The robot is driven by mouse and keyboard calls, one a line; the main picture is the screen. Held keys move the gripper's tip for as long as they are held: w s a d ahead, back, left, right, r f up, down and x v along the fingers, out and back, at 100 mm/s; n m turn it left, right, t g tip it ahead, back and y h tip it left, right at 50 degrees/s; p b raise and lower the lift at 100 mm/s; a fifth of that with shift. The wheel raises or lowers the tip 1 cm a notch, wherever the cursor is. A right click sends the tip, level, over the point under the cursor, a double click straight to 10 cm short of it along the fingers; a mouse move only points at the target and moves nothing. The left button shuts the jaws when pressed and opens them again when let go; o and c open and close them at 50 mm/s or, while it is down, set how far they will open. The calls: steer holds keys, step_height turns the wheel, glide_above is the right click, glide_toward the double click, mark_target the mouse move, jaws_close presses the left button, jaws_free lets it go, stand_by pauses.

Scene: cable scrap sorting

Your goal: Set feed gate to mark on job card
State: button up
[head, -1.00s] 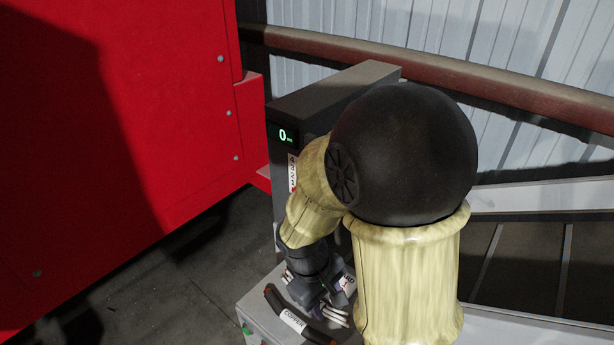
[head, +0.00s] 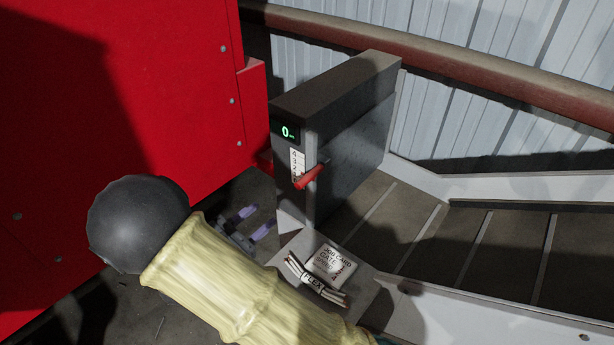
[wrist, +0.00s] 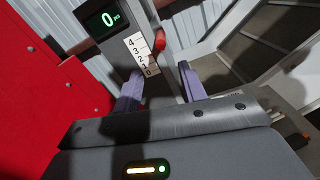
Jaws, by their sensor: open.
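The feed gate housing (head: 345,105) is a tall grey box with a red lever (head: 310,177) on its front edge. The lever stands near the low end of a white number strip (head: 296,160). The strip reads 4 down to 0 in the wrist view (wrist: 141,54), where the red lever (wrist: 159,41) also shows. A green display (head: 286,132) reads 0. The job card (head: 332,260) lies on a grey surface below; its mark is too small to read. My gripper (head: 252,222) is open and empty, its purple fingers below and left of the lever, apart from it.
A large red machine wall (head: 120,80) stands left. A sloping slatted chute (head: 480,240) runs to the right, with a brown rail (head: 450,75) behind.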

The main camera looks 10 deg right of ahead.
mark_target(305, 178)
steer(key=p+x, duration=0.7)
steer(key=x, duration=0.9)
steer(key=shift+w+d+r, duration=0.1)
steer(key=shift+d, duration=0.15)
steer(key=shift+w+d, duration=0.3)
steer(key=shift+d, duration=0.05)
steer(key=shift+c, duration=0.2)
jaws_close()
steer(key=shift+f, duration=0.25)
